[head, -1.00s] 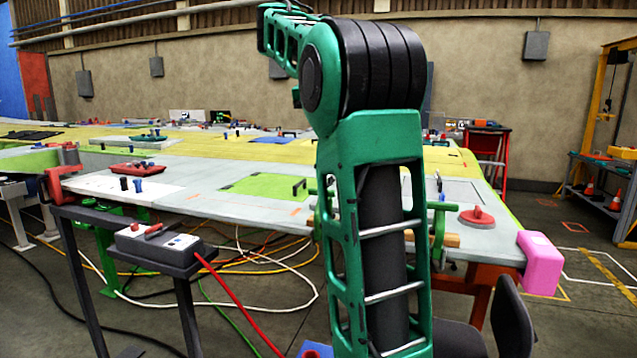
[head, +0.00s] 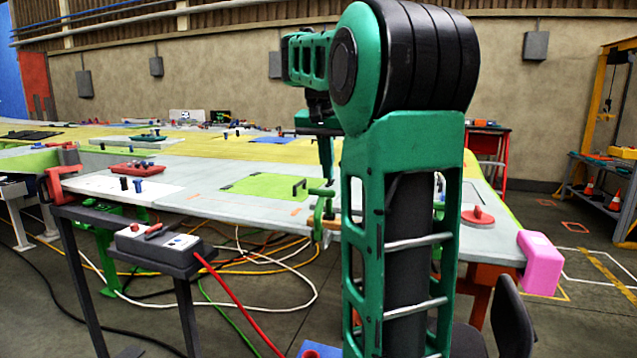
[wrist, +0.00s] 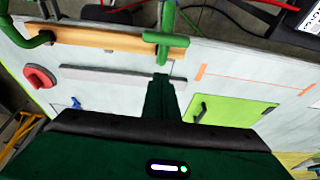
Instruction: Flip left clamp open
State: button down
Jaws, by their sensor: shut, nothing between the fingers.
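The left clamp (head: 321,204) is green and sits at the front edge of the table, just left of my arm column in the head view. In the wrist view the left clamp (wrist: 164,38) shows at top centre, its green arm lying across a wooden bar (wrist: 105,37). My gripper (wrist: 161,77) is shut and empty, its tip close to the clamp's end; I cannot tell whether they touch. In the head view my gripper (head: 327,178) points down just above the clamp. A second green clamp (wrist: 38,40) shows at the wrist view's left; my arm hides it in the head view.
A red round knob (head: 477,217) and a pink block (head: 539,262) are at the table's right end. A green panel (head: 262,185) with black handles lies left of the clamp. A control box (head: 158,247) on a stand is at the front left.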

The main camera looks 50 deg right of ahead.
jog(key=x, duration=0.3)
jog(key=shift+s, duration=0.1)
jog(key=a, duration=0.1)
jog(key=s+a, duration=0.1)
jog(key=shift+a+r, duration=0.2)
jog(key=shift+a, duration=0.05)
jog(key=shift+s+a, duration=0.2)
jog(key=shift+a, duration=0.45)
jog(key=shift+a, duration=0.25)
